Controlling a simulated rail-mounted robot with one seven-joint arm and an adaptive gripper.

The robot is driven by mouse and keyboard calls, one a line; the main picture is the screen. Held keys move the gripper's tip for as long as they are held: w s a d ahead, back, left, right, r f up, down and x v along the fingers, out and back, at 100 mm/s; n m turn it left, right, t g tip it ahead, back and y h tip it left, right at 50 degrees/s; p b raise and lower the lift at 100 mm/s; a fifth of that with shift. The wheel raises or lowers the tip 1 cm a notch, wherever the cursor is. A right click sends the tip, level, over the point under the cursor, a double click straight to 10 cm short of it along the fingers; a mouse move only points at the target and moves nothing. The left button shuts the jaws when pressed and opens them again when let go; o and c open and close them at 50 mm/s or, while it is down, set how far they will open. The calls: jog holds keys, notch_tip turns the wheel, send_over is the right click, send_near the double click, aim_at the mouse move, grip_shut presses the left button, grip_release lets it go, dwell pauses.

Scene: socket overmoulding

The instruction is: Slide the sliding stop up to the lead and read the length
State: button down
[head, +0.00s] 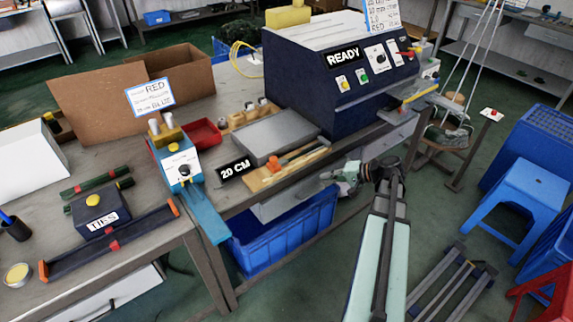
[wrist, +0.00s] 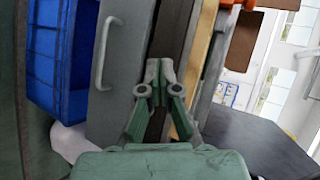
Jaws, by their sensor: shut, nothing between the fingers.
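A wooden measuring board (head: 262,181) lies along the bench's front edge in the head view, with an orange piece that looks like the sliding stop (head: 273,164) on it. A longer orange-and-dark piece beside it is too small to identify. A black sign (head: 235,170) at the board's left end reads 20 CM. I cannot make out the lead. My gripper (head: 330,175) is shut and empty, just right of the board and beside the bench edge. In the wrist view my gripper (wrist: 160,68) points at the bench edge; the board (wrist: 206,45) is to its right.
A grey plate (head: 275,138) lies behind the board, and the dark blue READY machine (head: 330,90) stands behind right. A blue device with a lever (head: 180,170) stands left. Below are a drawer (wrist: 112,60) and a blue crate (head: 285,238).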

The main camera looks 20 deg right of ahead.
notch_tip(320, 180, up, 8)
jog(key=w+n+t+y, duration=0.1)
jog(key=w+t+y, duration=0.1)
jog(key=y, duration=0.1)
jog(key=n+p, duration=0.1)
jog(key=p, duration=0.1)
send_over(286, 168)
jog(key=d, duration=0.4)
jog(key=shift+w, duration=0.15)
jog(key=shift+s+a+f, duration=0.1)
jog(key=shift+a+f, duration=0.05)
jog(key=shift+a, duration=0.45)
jog(key=shift+s+a+f, duration=0.1)
jog(key=shift+a, duration=0.5)
jog(key=shift+a+f+p, duration=0.2)
jog(key=shift+a+p, duration=0.15)
jog(key=shift+a, duration=0.35)
